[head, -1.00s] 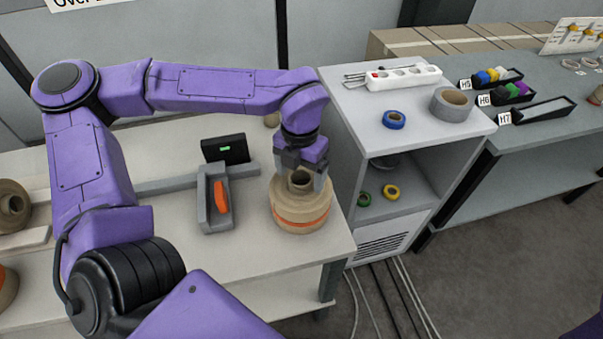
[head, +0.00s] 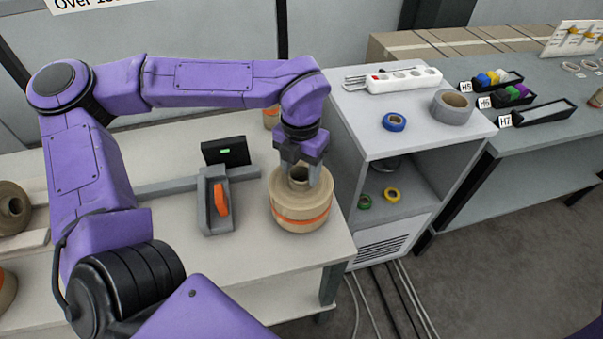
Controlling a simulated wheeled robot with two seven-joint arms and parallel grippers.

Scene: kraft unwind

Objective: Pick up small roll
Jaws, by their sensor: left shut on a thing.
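The small roll (head: 301,207) is a tan kraft roll with an orange band and an open core at its top. It is upright at the right end of the pale worktable. My left gripper (head: 299,176) comes down on it from above and is shut on the rim of its core. I cannot tell whether its base touches the tabletop. My right gripper is not in view.
A grey cradle (head: 206,211) with an orange piece (head: 221,200) and a small black display (head: 226,150) stand left of the roll. Other kraft rolls (head: 12,211) are at the far left. A white cabinet (head: 362,125) with tape rolls stands close on the right.

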